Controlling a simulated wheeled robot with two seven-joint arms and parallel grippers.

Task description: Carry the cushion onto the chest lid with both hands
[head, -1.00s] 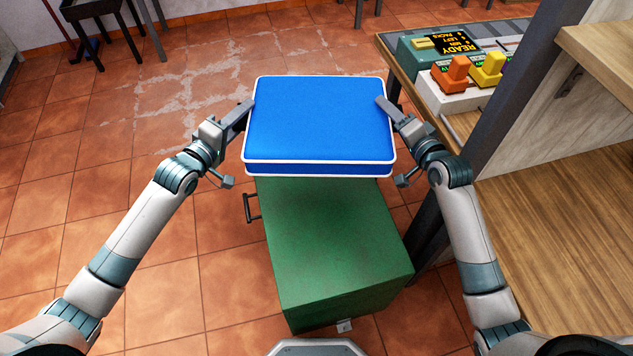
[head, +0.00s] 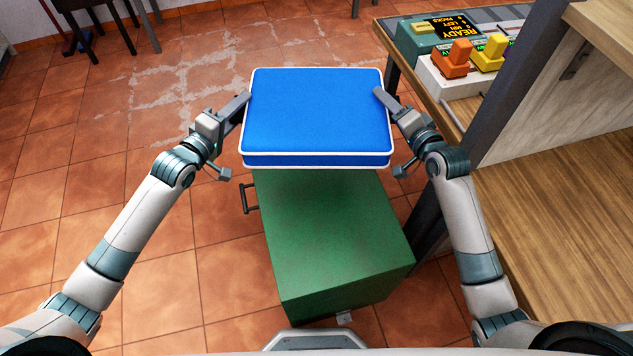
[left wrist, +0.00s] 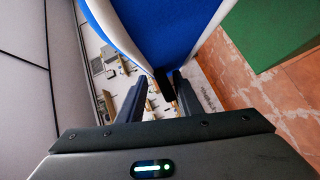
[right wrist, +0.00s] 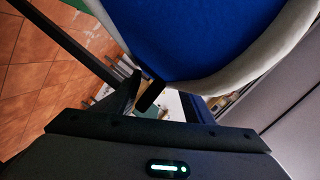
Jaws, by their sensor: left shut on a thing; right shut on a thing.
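The cushion (head: 317,112) is blue with white piping and is held level in the head view. My left gripper (head: 246,98) is shut on its left edge and my right gripper (head: 379,94) is shut on its right edge. The cushion also shows in the left wrist view (left wrist: 160,30) and the right wrist view (right wrist: 200,40). The green chest (head: 325,235) stands on the floor nearer to me, its lid bare where it shows. The cushion hides the chest's far end; I cannot tell the exact gap between them.
A wooden counter (head: 560,230) with a dark post (head: 505,85) stands close on the right, near my right arm. A bench at the upper right carries a device with an orange (head: 453,58) and a yellow (head: 490,52) switch. The tiled floor (head: 70,200) on the left is open.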

